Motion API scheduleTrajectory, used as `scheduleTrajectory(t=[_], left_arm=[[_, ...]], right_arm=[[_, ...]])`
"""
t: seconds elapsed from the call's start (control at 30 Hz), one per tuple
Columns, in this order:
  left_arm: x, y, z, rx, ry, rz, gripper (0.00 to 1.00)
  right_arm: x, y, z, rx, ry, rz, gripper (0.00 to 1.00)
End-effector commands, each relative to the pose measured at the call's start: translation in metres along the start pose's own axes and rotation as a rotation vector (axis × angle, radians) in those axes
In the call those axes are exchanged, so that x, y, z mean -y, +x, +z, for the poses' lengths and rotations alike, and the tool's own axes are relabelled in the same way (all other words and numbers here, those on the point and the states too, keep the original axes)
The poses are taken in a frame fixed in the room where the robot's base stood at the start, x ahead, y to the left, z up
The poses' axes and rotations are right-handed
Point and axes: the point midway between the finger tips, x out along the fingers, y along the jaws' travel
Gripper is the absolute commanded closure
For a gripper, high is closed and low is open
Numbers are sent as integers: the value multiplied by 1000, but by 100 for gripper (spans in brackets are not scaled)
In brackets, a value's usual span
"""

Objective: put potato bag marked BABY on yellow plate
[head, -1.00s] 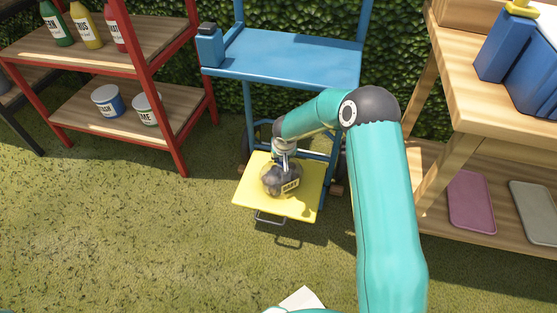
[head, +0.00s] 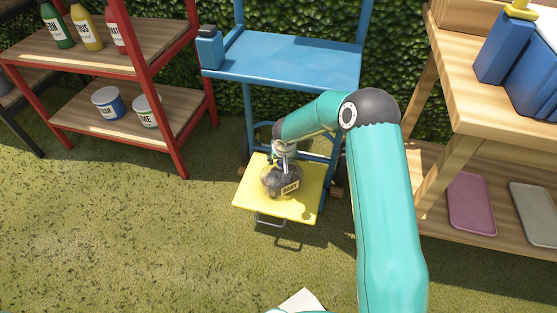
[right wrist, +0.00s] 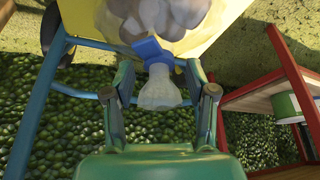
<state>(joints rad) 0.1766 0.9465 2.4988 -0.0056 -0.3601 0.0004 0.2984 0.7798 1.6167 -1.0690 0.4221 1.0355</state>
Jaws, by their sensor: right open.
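In the right wrist view the bag (right wrist: 160,20) has a blue tie and a pale gathered neck. My right gripper (head: 284,158) is just above the bag in the head view. In the right wrist view the right gripper (right wrist: 166,95) is open, its two fingers on either side of the bag's neck with gaps between. The yellow plate also shows in the right wrist view (right wrist: 95,18). My left gripper is not in view.
The yellow plate is at the foot of a blue cart (head: 290,58). A red shelf (head: 150,95) with bottles and cans stands left. A wooden table (head: 490,110) with trays on its lower shelf stands right. The grass in front is clear.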

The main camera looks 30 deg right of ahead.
Motion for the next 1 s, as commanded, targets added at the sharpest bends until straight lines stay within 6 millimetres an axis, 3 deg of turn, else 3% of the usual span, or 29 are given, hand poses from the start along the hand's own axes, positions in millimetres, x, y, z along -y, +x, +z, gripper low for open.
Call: scheduleTrajectory(t=[0.6, 0.87, 1.0], left_arm=[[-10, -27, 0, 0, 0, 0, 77], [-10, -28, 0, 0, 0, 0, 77], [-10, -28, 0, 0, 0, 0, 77]], right_arm=[[0, -109, -1, -2, 0, 0, 44], [2, -118, 4, 9, -4, -7, 44], [22, -102, 39, 80, -45, -69, 44]])
